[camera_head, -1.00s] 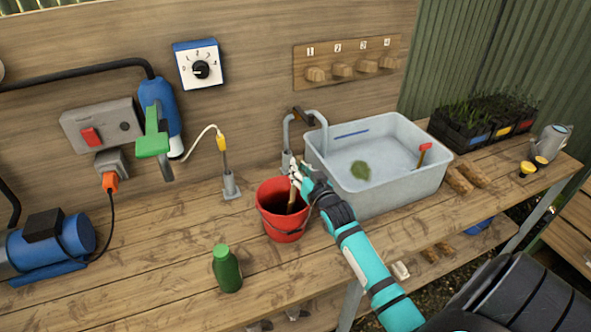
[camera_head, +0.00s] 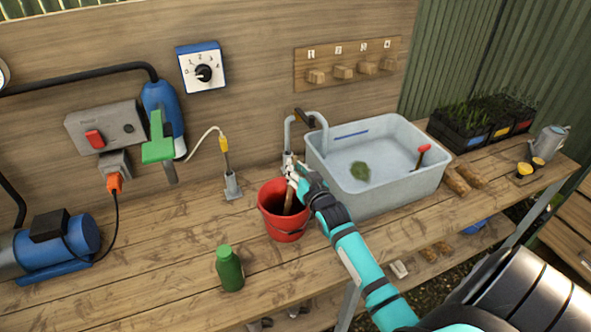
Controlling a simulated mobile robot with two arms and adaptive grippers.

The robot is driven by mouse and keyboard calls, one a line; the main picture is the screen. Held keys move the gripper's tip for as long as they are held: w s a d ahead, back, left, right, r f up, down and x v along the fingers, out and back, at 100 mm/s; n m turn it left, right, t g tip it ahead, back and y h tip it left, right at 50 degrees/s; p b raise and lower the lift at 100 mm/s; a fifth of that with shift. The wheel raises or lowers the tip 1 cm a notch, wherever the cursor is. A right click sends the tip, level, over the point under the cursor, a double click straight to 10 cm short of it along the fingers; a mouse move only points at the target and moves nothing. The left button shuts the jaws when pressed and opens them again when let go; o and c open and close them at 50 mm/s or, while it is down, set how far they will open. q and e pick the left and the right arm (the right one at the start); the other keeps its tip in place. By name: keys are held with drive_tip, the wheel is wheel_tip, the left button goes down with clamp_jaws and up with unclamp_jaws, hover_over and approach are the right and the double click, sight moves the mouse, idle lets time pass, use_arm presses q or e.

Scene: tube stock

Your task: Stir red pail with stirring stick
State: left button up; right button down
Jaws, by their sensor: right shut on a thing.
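The red pail (camera_head: 283,228) stands upright on the wooden bench, left of the grey basin. Its inside is dark. A brown stirring stick (camera_head: 289,203) stands in the pail, its lower end hidden inside. My right gripper (camera_head: 292,174) is above the pail's back right rim, shut on the stick's upper part. My teal right arm reaches in from the bottom right. My left gripper is not in view.
A green bottle (camera_head: 230,269) stands in front and left of the pail. The grey basin (camera_head: 398,187) with a tap (camera_head: 291,132) is close on the right. A metal stand (camera_head: 232,186) is behind left. A blue pump (camera_head: 60,246) sits far left.

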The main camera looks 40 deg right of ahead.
wheel_tip(320, 180, up, 14)
drive_tip(key=d+p, duration=0.2)
drive_tip(key=p, duration=0.5)
drive_tip(key=shift+w+d+f, duration=0.15)
drive_tip(key=shift+w+d, duration=0.25)
idle(1.0)
drive_tip(key=shift+r, duration=2.5)
